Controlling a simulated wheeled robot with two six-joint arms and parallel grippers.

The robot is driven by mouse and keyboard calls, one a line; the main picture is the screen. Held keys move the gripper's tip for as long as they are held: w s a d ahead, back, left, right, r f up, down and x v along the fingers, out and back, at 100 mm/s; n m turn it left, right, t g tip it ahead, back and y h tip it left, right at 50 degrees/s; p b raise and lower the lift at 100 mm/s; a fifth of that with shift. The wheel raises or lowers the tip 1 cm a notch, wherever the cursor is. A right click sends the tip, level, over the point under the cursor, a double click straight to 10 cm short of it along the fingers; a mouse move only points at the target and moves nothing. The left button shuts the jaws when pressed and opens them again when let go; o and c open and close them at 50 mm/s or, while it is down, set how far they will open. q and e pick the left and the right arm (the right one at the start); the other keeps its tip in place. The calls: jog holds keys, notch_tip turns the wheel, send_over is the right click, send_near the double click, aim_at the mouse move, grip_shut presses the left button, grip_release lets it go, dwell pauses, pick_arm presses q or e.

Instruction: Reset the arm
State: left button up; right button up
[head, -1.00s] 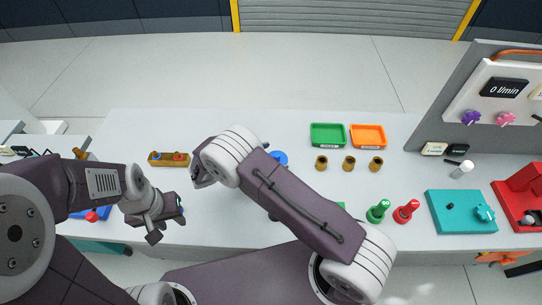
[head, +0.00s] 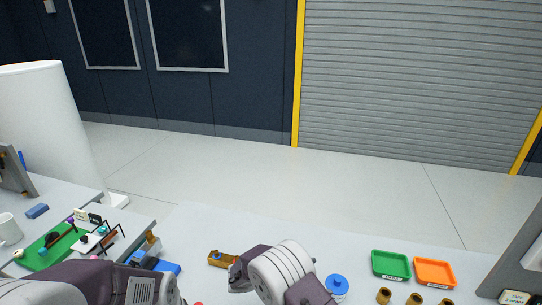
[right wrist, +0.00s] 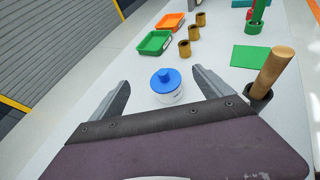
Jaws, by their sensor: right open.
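My right arm comes up at the bottom middle of the head view, and its gripper (head: 238,277) is partly hidden behind the wrist. In the right wrist view the right gripper (right wrist: 161,78) has its two fingers spread apart with nothing held. A clear jar with a blue lid (right wrist: 167,84) shows between the fingers but stands on the table beyond them. The jar (head: 337,286) is just right of my right wrist in the head view. My left forearm (head: 80,284) shows at the bottom left; its gripper is outside the frame.
A green tray (head: 391,266) and an orange tray (head: 435,273) lie right of the jar, with brown cups (head: 384,296) before them. A wooden-handled tool (right wrist: 273,72) stands upright in a dark holder.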

jog(key=s+d+r+m+g+y, duration=0.1)
jog(key=s+d+r+m+g, duration=0.15)
jog(key=d+r+m, duration=0.45)
jog(key=s+d+m+g+y, duration=0.3)
jog(key=s+d+y, duration=0.25)
jog(key=s, duration=0.35)
jog(key=s+a+f+m+t+y, duration=0.3)
jog(key=s+a+m+y, duration=0.3)
jog(key=a+m, duration=0.3)
jog(key=shift+a+f+m+b, duration=0.4)
jog(key=shift+f+m, duration=0.3)
jog(key=shift+m, duration=0.2)
jog(key=shift+a+y, duration=0.1)
jog(key=shift+y, duration=0.15)
